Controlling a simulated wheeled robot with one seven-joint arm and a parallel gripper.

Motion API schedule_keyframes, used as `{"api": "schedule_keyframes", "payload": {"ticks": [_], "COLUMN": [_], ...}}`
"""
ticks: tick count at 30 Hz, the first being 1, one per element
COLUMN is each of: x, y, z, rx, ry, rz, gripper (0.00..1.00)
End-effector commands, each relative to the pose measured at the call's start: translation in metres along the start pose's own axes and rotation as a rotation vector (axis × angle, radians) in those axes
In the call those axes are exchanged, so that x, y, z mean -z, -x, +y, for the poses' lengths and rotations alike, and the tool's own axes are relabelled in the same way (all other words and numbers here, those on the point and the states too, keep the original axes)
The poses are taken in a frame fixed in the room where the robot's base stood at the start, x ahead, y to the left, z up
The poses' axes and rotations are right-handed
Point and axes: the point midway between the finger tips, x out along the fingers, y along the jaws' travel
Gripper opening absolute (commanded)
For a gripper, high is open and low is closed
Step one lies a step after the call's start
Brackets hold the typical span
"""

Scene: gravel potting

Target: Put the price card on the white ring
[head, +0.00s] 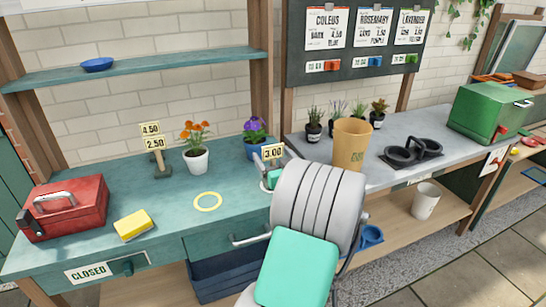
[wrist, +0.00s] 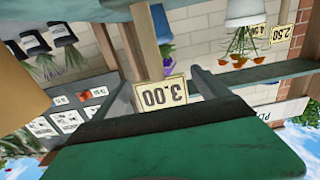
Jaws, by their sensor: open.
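A cream price card reading 3.00 (head: 272,151) stands at the right end of the teal bench, just beyond my gripper (head: 270,178). In the wrist view the same card (wrist: 162,93) appears upside down between the two open dark fingers (wrist: 166,84). I cannot tell whether either finger touches it. Its lower part is hidden by my gripper. Two more cards, 4.50 (head: 150,129) and 2.50 (head: 155,143), stand at the back left. A ring with a yellow outline (head: 207,208) lies flat and empty on the bench, left of my gripper; no plainly white ring shows.
A white pot of orange flowers (head: 197,161) and a blue pot of purple flowers (head: 255,150) stand behind the ring. A yellow sponge (head: 134,225) and red toolbox (head: 65,208) are left. A tan cup (head: 351,145) stands right. Bench around the ring is clear.

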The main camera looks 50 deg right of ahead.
Motion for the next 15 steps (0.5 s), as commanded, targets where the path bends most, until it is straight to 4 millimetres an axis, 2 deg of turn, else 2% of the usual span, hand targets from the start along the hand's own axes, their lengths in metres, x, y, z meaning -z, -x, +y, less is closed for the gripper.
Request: {"api": "schedule_keyframes", "payload": {"ticks": [7,11,15], "x": [0.007,0.0,0.0], "y": [0.0,0.026,0.064], "z": [0.0,0.002,0.002], "rx": [0.0,-0.006,-0.007], "ry": [-0.001,-0.001,0.0], "rz": [0.0,-0.002,0.0], "gripper": [0.85,0.85,0.85]}}
